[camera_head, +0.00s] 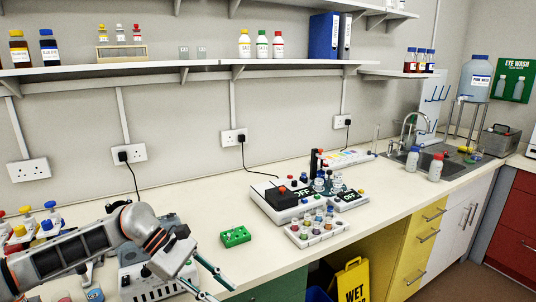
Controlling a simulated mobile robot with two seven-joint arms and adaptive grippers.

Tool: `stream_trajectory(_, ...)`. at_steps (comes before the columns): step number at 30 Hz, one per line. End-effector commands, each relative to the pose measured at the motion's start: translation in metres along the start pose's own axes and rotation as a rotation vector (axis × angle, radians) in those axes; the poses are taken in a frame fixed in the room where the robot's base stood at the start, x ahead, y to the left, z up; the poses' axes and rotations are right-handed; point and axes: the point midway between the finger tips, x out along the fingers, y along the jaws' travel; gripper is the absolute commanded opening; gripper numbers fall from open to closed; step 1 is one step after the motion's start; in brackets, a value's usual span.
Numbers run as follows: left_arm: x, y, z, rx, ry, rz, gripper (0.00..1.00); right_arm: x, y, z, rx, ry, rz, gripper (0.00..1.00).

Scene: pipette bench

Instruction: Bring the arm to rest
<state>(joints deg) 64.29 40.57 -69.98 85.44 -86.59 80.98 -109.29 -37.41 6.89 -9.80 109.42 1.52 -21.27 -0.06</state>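My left arm comes in from the left over the near edge of the bench. Its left gripper (221,291) is at the bottom of the view, in front of and below the green block with holes. Its two thin fingers point right and down and stand apart, with nothing seen between them. The lower finger is partly cut off by the bottom edge of the picture. My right gripper is not in view.
A green block (236,237) lies on the bench (200,215) just beyond the gripper. A white device (142,277) stands beneath the arm. Right are a device marked OFF (347,200), a tray of small vials (318,233) and a sink (437,163). Bottles stand on shelves behind.

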Motion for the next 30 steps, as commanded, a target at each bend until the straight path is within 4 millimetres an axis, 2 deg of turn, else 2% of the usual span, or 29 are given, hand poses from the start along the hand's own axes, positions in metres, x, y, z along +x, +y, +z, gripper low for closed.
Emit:
stream_trajectory(1,0.026,-0.003,0.015,-0.064,-0.089,0.021,0.27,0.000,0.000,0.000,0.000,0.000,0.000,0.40)
stream_trajectory(3,0.051,-0.002,0.038,-0.171,-0.210,0.060,0.27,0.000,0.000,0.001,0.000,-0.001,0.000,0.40)
stream_trajectory(6,0.076,0.002,0.068,-0.344,-0.386,0.111,0.27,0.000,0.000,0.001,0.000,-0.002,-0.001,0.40)
stream_trajectory(11,0.096,0.011,0.101,-0.669,-0.671,0.176,0.27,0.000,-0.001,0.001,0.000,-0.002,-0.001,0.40)
stream_trajectory(14,0.098,0.018,0.108,-0.898,-0.849,0.207,0.27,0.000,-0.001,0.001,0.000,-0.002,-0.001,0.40)
stream_trajectory(16,0.097,0.022,0.105,-1.069,-0.972,0.226,0.27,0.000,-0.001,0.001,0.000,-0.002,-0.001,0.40)
stream_trajectory(20,0.091,0.025,0.082,-1.398,-1.200,0.253,0.27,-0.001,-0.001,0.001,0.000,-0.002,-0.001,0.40)
stream_trajectory(23,0.088,0.018,0.051,-1.663,-1.374,0.270,0.27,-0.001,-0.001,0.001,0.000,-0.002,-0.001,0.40)
stream_trajectory(26,0.088,0.002,0.009,-1.933,-1.549,0.286,0.27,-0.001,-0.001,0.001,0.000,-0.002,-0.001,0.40)
stream_trajectory(29,0.091,-0.026,-0.038,-2.201,-1.727,0.305,0.27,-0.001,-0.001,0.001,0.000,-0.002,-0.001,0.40)
stream_trajectory(30,0.094,-0.042,-0.057,-2.309,-1.800,0.313,0.27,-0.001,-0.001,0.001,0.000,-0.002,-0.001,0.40)
